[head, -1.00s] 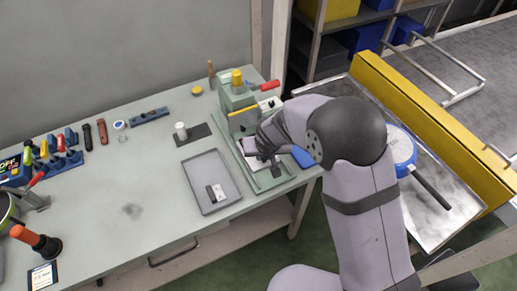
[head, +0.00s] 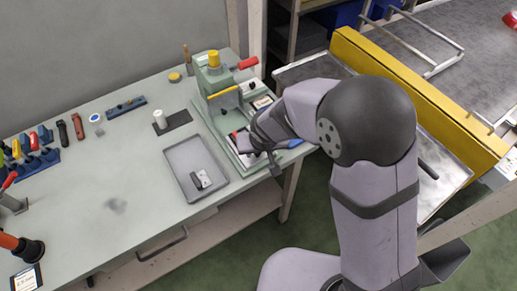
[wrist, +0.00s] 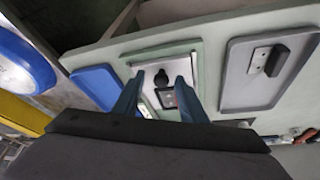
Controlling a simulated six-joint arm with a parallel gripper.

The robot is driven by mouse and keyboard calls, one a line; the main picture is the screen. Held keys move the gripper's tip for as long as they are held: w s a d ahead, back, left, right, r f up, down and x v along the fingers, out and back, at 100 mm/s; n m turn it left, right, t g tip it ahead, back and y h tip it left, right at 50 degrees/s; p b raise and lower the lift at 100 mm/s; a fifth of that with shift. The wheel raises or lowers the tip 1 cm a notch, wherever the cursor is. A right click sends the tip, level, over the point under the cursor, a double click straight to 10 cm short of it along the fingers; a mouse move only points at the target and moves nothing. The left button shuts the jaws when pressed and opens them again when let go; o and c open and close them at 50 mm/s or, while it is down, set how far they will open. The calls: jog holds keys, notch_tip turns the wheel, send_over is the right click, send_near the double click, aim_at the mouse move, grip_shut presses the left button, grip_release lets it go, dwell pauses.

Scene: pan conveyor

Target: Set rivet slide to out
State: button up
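The green press (head: 222,103) stands on the bench with a red-ended lever. In the wrist view, a silver plate (wrist: 187,65) with a black knob (wrist: 161,78) lies in the press's pale green base; it looks like the rivet slide, but I cannot tell its position. My gripper (wrist: 155,84) is open, its two blue fingers apart on either side of the knob in the picture. I cannot tell whether they touch it. In the head view my gripper (head: 247,143) is low over the base's front part, and my wrist hides most of the plate.
A grey tray (head: 180,182) with a small silver-and-black part lies left of the press. A blue pad (wrist: 97,88) is beside the base near the bench edge. Several tools line the bench's left. A yellow-sided conveyor (head: 430,95) runs at right.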

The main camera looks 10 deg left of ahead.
jog(key=shift+w, duration=0.1)
jog(key=v, duration=0.7)
dwell(0.4)
jog(key=shift+r, duration=0.1)
jog(key=s+d+f+n+g+h, duration=0.25)
jog(key=s+d+f+g, duration=0.2)
jog(key=s+d, duration=0.65)
jog(key=s+d+r+m, duration=0.2)
jog(key=d+m, duration=0.5)
jog(key=d, duration=0.6)
jog(key=shift+s+d+r+y, duration=0.15)
jog(key=shift+d+r+y, duration=0.2)
jog(key=shift+d+y, duration=0.1)
